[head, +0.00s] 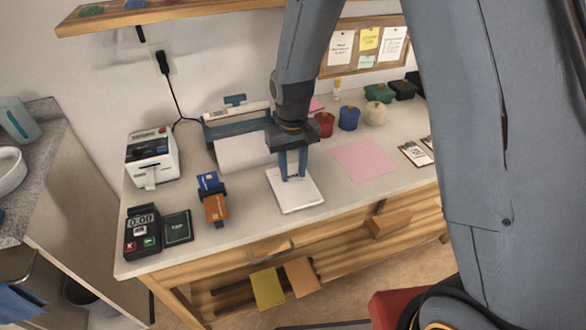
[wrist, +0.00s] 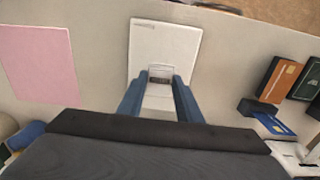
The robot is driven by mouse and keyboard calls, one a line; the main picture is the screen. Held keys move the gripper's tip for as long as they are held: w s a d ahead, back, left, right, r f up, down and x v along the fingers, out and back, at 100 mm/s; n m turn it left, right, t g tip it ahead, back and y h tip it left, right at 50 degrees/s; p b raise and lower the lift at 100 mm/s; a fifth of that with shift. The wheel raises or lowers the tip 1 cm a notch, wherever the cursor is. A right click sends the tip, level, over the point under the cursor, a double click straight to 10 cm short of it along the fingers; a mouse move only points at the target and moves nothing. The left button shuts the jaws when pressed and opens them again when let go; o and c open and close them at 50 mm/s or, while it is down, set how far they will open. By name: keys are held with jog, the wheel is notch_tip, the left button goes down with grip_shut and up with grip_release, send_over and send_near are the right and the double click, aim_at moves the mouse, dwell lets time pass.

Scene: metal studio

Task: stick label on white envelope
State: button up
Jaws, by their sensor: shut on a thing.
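The white envelope (head: 294,196) lies flat on the workbench, below my gripper (head: 293,177). In the wrist view the envelope (wrist: 165,42) extends beyond the fingertips, with faint print near one corner. My gripper (wrist: 160,78) points down over the envelope and is shut on a small pale label (wrist: 155,71) with a dark marking. The label is mostly hidden in the head view. I cannot tell whether the label touches the envelope.
A label printer (head: 152,157) stands at the back left. A pink sheet (head: 364,160) lies right of the envelope. A card reader (head: 142,231) and card holder (head: 213,205) stand left. Small coloured pots (head: 349,118) line the back. Bench between envelope and pink sheet is clear.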

jog(key=shift+f+b, duration=0.5)
jog(key=shift+f, duration=0.8)
dwell(0.4)
jog(key=o, duration=1.1)
jog(key=shift+r+b, duration=0.7)
jog(key=shift+r, duration=3.25)
jog(key=shift+c, duration=0.6)
